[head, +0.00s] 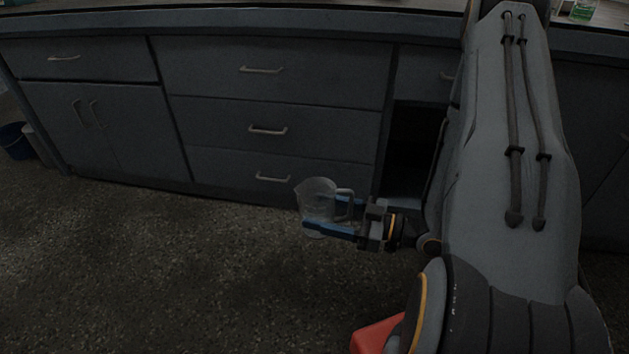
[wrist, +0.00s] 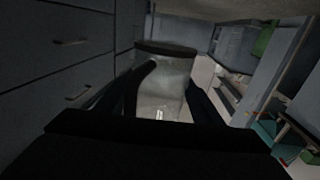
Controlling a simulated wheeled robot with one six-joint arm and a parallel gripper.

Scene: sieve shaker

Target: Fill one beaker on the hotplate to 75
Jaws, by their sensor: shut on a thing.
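My gripper (head: 333,218) is shut on a clear beaker (head: 317,200) with a spout on its left and a handle on its right. The beaker is held about upright above the floor, in front of the drawers. Its blue fingers lie along the beaker's sides. In the wrist view the beaker (wrist: 165,85) is between the dark fingers, its handle toward the camera. I cannot make out any liquid in it. No hotplate can be made out in either view.
Dark cabinets with drawers (head: 270,100) stand under a long countertop (head: 250,20) behind the beaker. An open recess (head: 412,150) is right of the drawers. A dark blue bin (head: 15,141) stands at the far left. The speckled floor (head: 150,270) is clear at left.

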